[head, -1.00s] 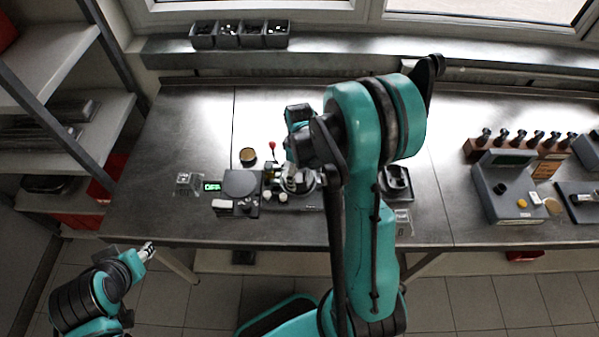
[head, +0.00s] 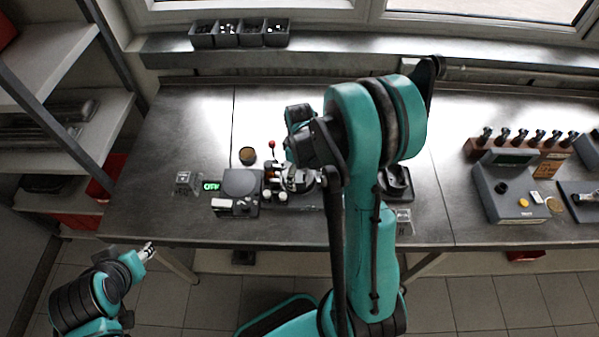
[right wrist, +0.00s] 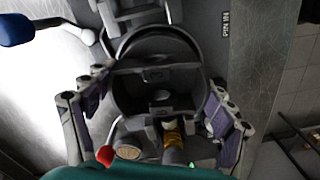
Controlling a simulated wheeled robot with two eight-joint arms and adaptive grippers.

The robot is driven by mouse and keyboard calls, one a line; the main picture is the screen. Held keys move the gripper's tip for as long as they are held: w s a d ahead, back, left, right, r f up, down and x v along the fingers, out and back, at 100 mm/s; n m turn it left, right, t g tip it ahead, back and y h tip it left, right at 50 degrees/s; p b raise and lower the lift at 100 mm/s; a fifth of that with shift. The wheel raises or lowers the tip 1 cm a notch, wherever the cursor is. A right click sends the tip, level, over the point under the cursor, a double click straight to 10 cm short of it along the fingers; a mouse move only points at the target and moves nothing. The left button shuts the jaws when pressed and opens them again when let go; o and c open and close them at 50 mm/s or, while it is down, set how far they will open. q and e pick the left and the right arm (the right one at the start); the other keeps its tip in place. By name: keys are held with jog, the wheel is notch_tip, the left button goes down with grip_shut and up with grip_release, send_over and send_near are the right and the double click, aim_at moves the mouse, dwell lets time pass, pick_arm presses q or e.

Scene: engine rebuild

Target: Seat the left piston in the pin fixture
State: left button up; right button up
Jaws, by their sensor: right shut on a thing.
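In the right wrist view my right gripper (right wrist: 160,82) has its two fingers on opposite sides of a dark, hollow, round piston (right wrist: 150,92), shut on it. The piston's open side faces the camera. Behind it is a grey plate marked "PIN IN", part of the pin fixture (right wrist: 205,22). I cannot tell whether the piston touches the fixture. In the head view my right gripper (head: 291,180) is low over the small fixture group on the bench, partly hidden by my arm. My left gripper (head: 148,251) is off the bench's front left; its opening is too small to judge.
A grey scale-like unit (head: 241,184) with a green display (head: 211,185) stands left of the gripper. A round dark tin (head: 248,156) and red-knobbed lever (head: 272,146) are behind. A grey console (head: 508,190) stands at right. The bench's back left is clear.

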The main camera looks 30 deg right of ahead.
jog(key=shift+f+b, duration=0.35)
dwell(0.7)
jog(key=o, duration=1.5)
jog(key=shift+c, duration=0.2)
jog(key=shift+r+p, duration=2.1)
jog(key=shift+r, duration=1.05)
